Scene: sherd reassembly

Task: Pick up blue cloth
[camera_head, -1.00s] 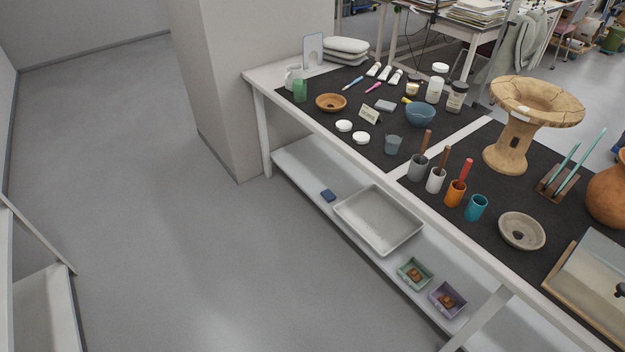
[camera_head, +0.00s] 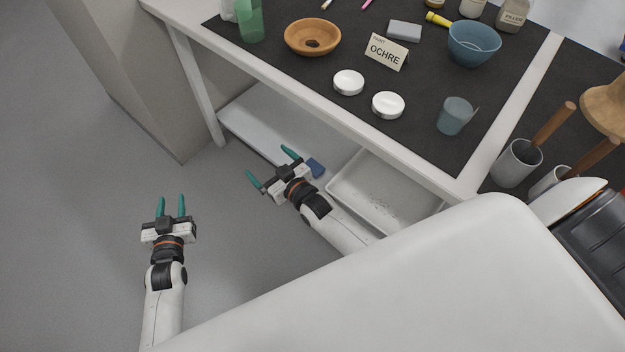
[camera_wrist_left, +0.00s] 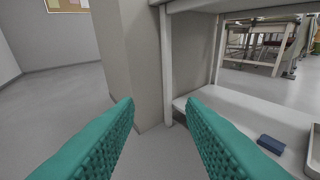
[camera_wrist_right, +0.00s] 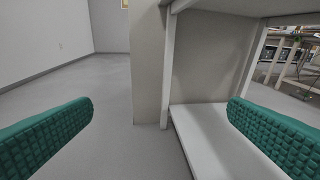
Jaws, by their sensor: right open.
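The blue cloth (camera_head: 315,168) is a small folded block on the white lower shelf under the table. It also shows in the left wrist view (camera_wrist_left: 271,144), at the lower right on the shelf. My right gripper (camera_head: 269,165) is open and empty, just left of the cloth in the head view and apart from it. Its teal fingers are wide apart in the right wrist view (camera_wrist_right: 160,115), where the cloth is not seen. My left gripper (camera_head: 171,204) is open and empty over the floor, further left and away from the shelf.
A grey-white tray (camera_head: 345,192) lies on the lower shelf (camera_head: 245,123) right of the cloth. The tabletop edge (camera_head: 300,112) overhangs the shelf, and a table leg (camera_head: 196,85) stands at its left end. The floor to the left is clear.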

